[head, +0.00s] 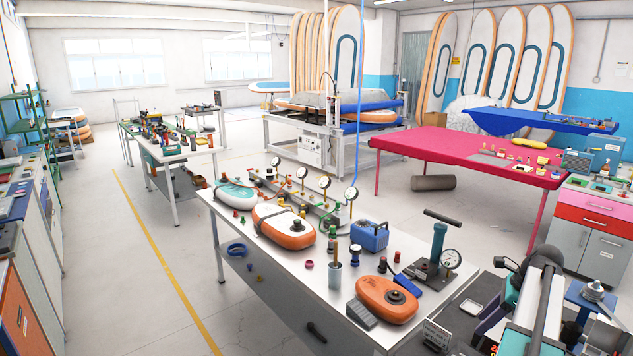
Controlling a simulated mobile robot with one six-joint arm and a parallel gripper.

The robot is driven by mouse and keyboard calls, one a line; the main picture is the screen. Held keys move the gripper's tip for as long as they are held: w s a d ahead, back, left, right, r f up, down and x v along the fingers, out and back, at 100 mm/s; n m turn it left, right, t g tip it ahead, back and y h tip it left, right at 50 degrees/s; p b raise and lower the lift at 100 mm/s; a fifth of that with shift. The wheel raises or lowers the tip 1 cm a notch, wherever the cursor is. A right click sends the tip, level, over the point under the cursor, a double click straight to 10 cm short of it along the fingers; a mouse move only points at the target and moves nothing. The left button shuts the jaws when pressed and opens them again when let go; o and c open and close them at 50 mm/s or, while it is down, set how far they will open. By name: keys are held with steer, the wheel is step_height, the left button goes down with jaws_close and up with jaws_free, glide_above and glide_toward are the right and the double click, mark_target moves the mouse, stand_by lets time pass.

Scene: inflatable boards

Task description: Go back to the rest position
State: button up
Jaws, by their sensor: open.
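Grey and white links of my own folded arm (535,300) show at the lower right, beside the right end of the near workbench (300,290). I cannot make out my gripper's fingers; they are hidden behind the arm or outside the picture. I see nothing held. On the bench are orange-and-white inflatable pieces (284,228), an orange one (387,299), a blue box (369,236), a hand pump with a gauge (437,250) and several gauges on a manifold.
A pink-topped table (440,146) stands behind the bench. Grey and red cabinets (590,230) are at the right, close to my arm. Upright boards (510,55) line the back wall. Open floor (130,270) with a yellow line lies at the left.

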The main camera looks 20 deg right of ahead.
steer(key=w+a+f+n+g+y+b, duration=0.1)
steer(key=w+a+f+n, duration=0.15)
steer(key=a+f, duration=0.6)
steer(key=w+a+f+n+g+y+b, duration=0.15)
steer(key=w+a+f, duration=0.25)
steer(key=a+f, duration=0.45)
steer(key=w+a+f+n+g+b, duration=0.15)
steer(key=w+a+f, duration=0.25)
steer(key=a+f, duration=0.5)
steer(key=s+a+f+n+g+h+b, duration=0.1)
steer(key=s+a+f+n+g, duration=0.1)
steer(key=s+a+f, duration=0.5)
steer(key=s+a+f+n+g+b, duration=0.1)
steer(key=a+f+n+b, duration=0.3)
steer(key=a, duration=0.6)
steer(key=s+a+f+n+g+h+p, duration=0.15)
steer(key=s+a+f, duration=0.25)
steer(key=a+f, duration=0.4)
steer(key=s+a+f+n+h+b, duration=0.1)
steer(key=s+f+n, duration=0.3)
steer(key=s+n, duration=0.3)
steer(key=s+a+f+n+h+b, duration=0.1)
steer(key=s+a+f+n+h, duration=0.1)
steer(key=s+f+n, duration=0.2)
steer(key=s+n, duration=0.3)
steer(key=n, duration=0.2)
steer(key=shift+a+f+g+b, duration=0.3)
steer(key=shift+f+g+b, duration=0.05)
steer(key=shift+f+b, duration=0.05)
